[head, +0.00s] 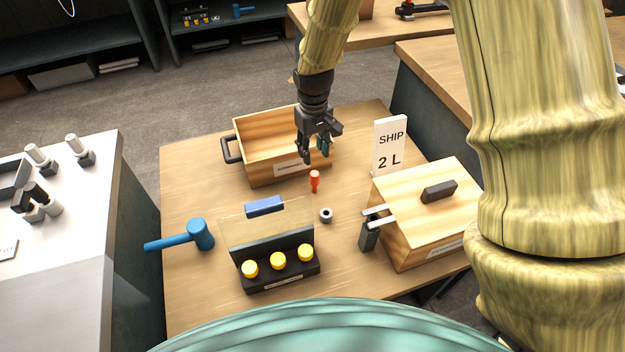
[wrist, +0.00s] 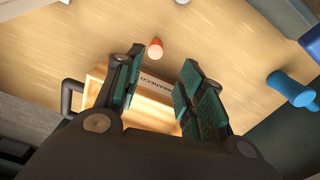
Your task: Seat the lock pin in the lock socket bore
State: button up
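A small orange-red pin (head: 314,181), which looks like the lock pin, stands about upright on the wooden table in front of the open crate. It also shows in the wrist view (wrist: 155,48), beyond the fingertips. A small grey ring with a dark hole (head: 326,215), which looks like the lock socket, sits on the table just nearer than the pin. My gripper (head: 316,155) is above the open crate's right front part, behind and above the pin. In the wrist view its fingers (wrist: 160,85) are spread with nothing between them.
The open wooden crate (head: 245,155) is under my gripper. A lidded wooden box (head: 415,210) with a latch and a "SHIP 2 L" sign (head: 389,147) stand right. A black holder with yellow knobs (head: 280,283), a blue block (head: 264,207) and a blue mallet (head: 198,236) are left.

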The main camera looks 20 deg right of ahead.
jog(key=b, duration=0.5)
send_over(314, 191)
jog(key=f, duration=0.6)
jog(key=shift+w+a+f, duration=0.1)
jog(key=shift+w, duration=0.3)
jog(key=shift+d+f+b, duration=0.15)
jog(key=shift+f+b, duration=0.25)
jog(key=shift+f, duration=2.3)
jog(key=shift+d+f+b, duration=0.15)
jog(key=shift+f+b, duration=0.25)
jog(key=shift+f, duration=2.25)
grip_shut()
